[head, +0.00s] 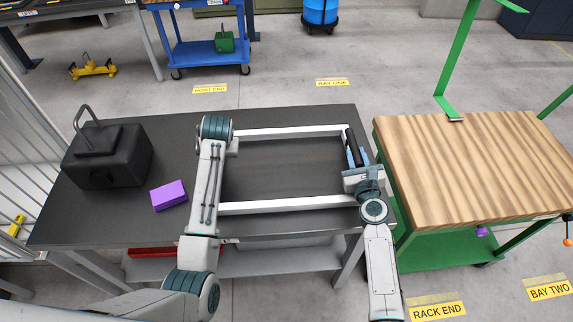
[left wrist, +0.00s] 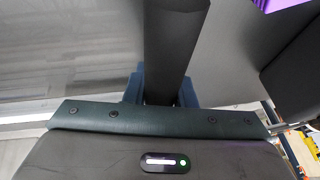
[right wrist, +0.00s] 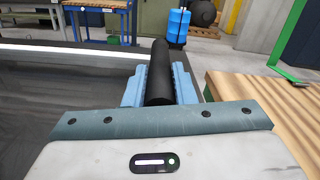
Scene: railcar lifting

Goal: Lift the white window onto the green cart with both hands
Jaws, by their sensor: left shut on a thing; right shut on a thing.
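The white window (head: 290,204) is a rectangular frame on the dark table; its far and near white bars show, while its sides are partly covered by my arms. My right gripper (head: 355,160) is shut on a black handle (right wrist: 158,75) at the window's right side, between its blue fingers. My left gripper (left wrist: 162,88) is shut on a dark bar (left wrist: 172,40) at the left side; in the head view my left arm hides it. The green cart (head: 400,215) with a striped wooden top (head: 480,165) stands right of the table, a narrow gap between.
A black weight-like block with a handle (head: 105,160) and a purple block (head: 169,195) lie on the table (head: 250,115), left of my left arm. A green upright post (head: 458,50) rises at the cart's far side. The cart top looks clear.

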